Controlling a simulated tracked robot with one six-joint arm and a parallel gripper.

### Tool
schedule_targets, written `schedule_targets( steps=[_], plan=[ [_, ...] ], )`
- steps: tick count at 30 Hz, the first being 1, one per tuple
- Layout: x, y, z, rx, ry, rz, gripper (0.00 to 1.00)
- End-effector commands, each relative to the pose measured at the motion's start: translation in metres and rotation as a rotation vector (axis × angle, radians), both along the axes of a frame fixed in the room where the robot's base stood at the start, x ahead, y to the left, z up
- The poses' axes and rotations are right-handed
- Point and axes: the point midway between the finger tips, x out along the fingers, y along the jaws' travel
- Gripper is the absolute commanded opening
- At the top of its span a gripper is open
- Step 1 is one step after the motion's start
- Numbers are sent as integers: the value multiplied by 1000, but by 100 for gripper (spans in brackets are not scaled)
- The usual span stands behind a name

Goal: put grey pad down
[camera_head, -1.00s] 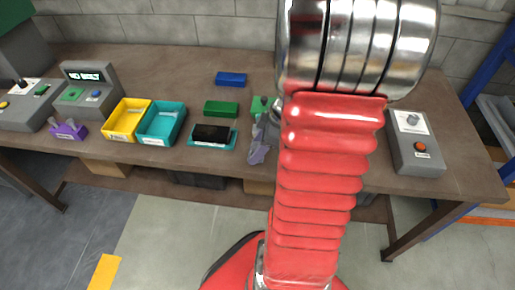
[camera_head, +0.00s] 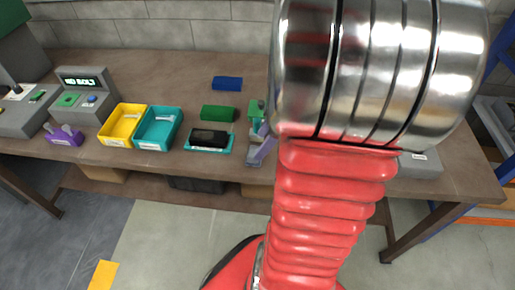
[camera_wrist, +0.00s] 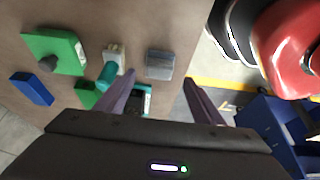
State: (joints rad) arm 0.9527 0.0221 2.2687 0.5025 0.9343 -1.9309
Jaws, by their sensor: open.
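The grey pad (camera_wrist: 160,64) shows in the wrist view as a flat grey rectangle on the brown tabletop (camera_wrist: 175,22), near its edge. My gripper (camera_wrist: 158,78) is open, with its two dark purple fingers spread apart. The pad shows in the gap just beyond the fingertips, and I see no finger closed on it. In the head view, one grey-purple finger (camera_head: 262,150) shows left of my arm near the front edge of the bench.
A teal tray with a black block (camera_head: 209,138), a green block (camera_head: 218,113), a blue block (camera_head: 227,83), a yellow bin (camera_head: 122,108) and a teal bin (camera_head: 176,112) stand left. A grey control box (camera_head: 422,166) at right is mostly hidden.

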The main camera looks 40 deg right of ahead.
Motion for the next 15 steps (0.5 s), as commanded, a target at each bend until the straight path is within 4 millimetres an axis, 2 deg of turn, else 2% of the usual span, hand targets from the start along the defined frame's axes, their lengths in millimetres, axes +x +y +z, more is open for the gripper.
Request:
schedule_targets(
  steps=[1,6,10,15],
  plan=[
    [-2,-3,10,-5,-4,-1,62],
    [-10,-10,34,-3,-3,-3,62],
    [-14,-12,45,-2,-3,-2,62],
    [-15,-13,49,-1,-2,-2,62]
  ],
)
